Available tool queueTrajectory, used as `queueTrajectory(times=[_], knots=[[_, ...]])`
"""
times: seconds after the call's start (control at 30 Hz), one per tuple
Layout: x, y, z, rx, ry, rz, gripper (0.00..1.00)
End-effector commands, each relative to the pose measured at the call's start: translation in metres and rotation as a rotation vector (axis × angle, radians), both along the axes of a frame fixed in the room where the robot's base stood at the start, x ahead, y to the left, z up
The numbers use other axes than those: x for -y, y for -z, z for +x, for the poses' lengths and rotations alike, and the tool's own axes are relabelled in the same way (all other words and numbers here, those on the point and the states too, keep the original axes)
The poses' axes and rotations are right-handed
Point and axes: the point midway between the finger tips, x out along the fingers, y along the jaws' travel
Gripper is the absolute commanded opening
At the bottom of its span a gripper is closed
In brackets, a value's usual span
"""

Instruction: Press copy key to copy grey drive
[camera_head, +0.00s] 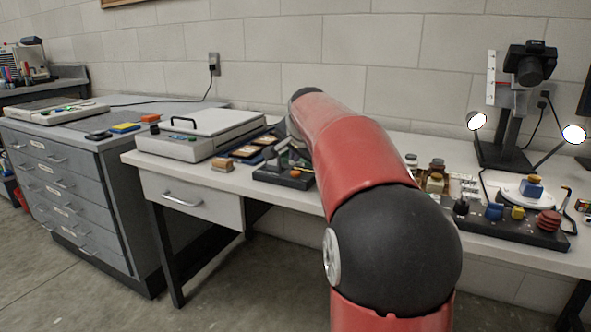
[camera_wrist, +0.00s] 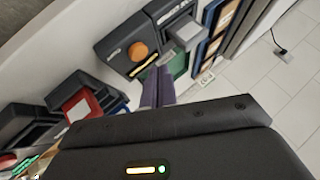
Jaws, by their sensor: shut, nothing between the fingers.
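A dark copy device lies on the white bench, and in the wrist view (camera_wrist: 112,47) it carries a round orange key (camera_wrist: 138,51) and a lit yellow strip (camera_wrist: 143,66). A grey drive-like block (camera_wrist: 187,32) stands at its right side; I cannot tell how deeply it is seated. In the head view the device (camera_head: 268,176) is left of my arm, with the orange key (camera_head: 295,173) near its right end. My gripper (camera_wrist: 158,72) is shut and empty, its purple fingers just below the key in the wrist view. Contact with the key is not visible. The head view mostly hides the gripper.
A white-lidded scanner (camera_head: 205,133) stands left of the device. A copy stand with lamps (camera_head: 505,120) and a dark tray of small items (camera_head: 515,232) occupy the right bench.

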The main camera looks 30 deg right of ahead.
Motion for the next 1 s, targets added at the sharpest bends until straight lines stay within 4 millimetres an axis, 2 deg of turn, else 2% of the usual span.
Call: queueTrajectory(times=[0.03,0.33,1.0], knots=[[0.0,-0.01,0.0,0.0,0.0,0.0,0.0],[0.0,-0.039,0.0,0.001,0.0,0.0,0.0],[0.0,-0.039,0.0,0.0,0.0,0.0,0.0]])
